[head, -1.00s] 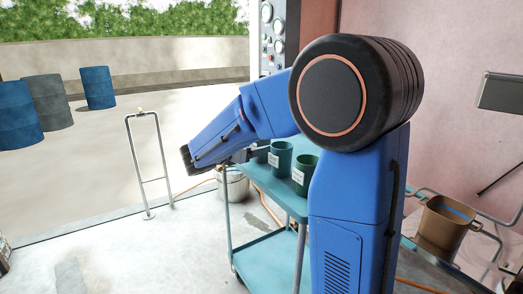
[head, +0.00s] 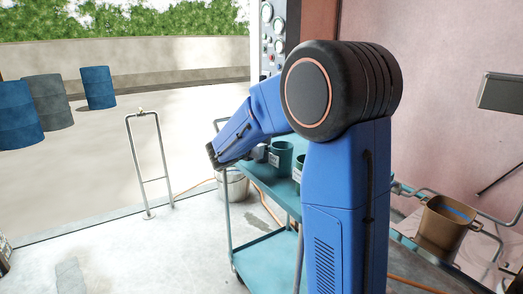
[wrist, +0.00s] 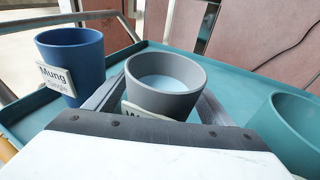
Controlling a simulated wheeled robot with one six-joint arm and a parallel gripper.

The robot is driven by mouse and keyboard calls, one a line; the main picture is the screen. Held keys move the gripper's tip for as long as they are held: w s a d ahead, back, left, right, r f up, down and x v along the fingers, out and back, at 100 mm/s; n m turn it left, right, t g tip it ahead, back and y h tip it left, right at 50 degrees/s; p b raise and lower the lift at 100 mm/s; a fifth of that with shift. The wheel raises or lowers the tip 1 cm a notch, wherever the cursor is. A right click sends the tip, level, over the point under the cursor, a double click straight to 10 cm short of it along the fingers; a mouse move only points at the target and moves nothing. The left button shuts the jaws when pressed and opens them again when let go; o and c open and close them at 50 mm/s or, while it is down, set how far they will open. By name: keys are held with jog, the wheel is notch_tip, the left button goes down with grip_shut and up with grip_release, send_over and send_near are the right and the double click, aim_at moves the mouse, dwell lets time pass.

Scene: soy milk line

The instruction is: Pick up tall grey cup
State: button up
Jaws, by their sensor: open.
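The grey cup (wrist: 166,97) stands upright on the teal cart top in the middle of the wrist view, with a pale blue-white surface inside and a partly hidden white label. My gripper (wrist: 163,93) is open, one finger on each side of the cup; I cannot tell whether they touch it. A blue cup (wrist: 78,58) labelled "Mung Single" stands to the left, and a teal-green cup (wrist: 296,125) is close on the right. In the head view I cannot make out the grey cup near my arm's end.
The teal cart (head: 265,245) has a raised rim and a lower shelf. A green cup (head: 282,154) stands on its top. A metal bucket (head: 236,187) is behind it, and a brown bucket (head: 445,225) is at right. Open floor lies left, past a metal stand (head: 149,180).

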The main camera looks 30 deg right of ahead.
jog(key=shift+c, duration=0.3)
jog(key=c, duration=1.3)
jog(key=shift+r, duration=0.15)
